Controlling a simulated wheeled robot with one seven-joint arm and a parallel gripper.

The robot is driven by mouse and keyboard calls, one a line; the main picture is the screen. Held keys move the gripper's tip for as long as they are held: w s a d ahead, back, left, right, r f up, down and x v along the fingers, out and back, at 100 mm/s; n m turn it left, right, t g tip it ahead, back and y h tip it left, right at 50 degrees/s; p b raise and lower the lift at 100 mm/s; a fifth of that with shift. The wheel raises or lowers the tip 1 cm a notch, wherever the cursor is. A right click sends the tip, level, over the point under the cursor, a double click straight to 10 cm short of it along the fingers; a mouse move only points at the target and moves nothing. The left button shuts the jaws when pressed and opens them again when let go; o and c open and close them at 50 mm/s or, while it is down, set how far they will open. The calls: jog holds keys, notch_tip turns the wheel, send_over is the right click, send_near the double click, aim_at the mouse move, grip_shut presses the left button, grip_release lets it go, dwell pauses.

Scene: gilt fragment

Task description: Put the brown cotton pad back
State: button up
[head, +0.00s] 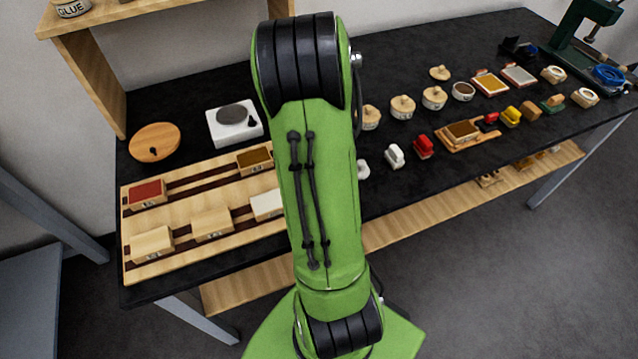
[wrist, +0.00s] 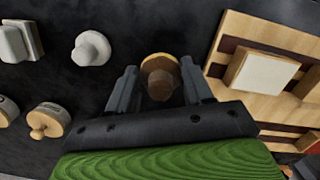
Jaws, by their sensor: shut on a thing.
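In the wrist view my gripper (wrist: 158,70) has its two grey fingers on either side of a small round brown piece with a tan rim, which I take as the brown cotton pad (wrist: 160,80). The gripper is shut on it, above the dark bench top. The wooden rack (wrist: 226,42) is just to its right, with a white-topped block (wrist: 263,73) on it. In the head view my green arm hides the gripper and the pad. The rack (head: 180,204) there carries red, brown, white and plain wooden blocks.
A white knobbed piece (wrist: 91,47) and a lidded wooden jar (wrist: 48,120) stand left of the gripper in the wrist view. In the head view, a round wooden board (head: 154,142) and a white scale (head: 234,124) stand behind the rack. Several jars and stamps fill the bench's right.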

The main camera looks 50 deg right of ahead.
jog(key=shift+a+f+b, duration=0.1)
jog(key=shift+f+b, duration=0.5)
jog(key=shift+f, duration=1.7)
jog(key=o, duration=1)
jog(key=r+p, duration=0.1)
jog(key=r, duration=0.3)
jog(key=w+r+p, duration=0.1)
jog(key=r, duration=0.3)
jog(key=r+p, duration=0.1)
jog(key=r, duration=0.3)
jog(key=shift+w+r+p, duration=0.15)
jog(key=shift+r+p, duration=0.05)
jog(key=shift+p, duration=0.15)
jog(key=w+a+r+t, duration=0.2)
jog(key=a+r, duration=0.3)
jog(key=a, duration=0.3)
jog(key=s+a+r+n+t, duration=0.1)
jog(key=s+a, duration=0.3)
jog(key=a, duration=0.5)
jog(key=s+a+r+n+t, duration=0.1)
jog(key=s+a+r+t, duration=0.2)
jog(key=a, duration=0.6)
jog(key=shift+s+a+r+t, duration=0.3)
jog(key=shift+s+r+t, duration=0.1)
jog(key=shift+s+r, duration=0.35)
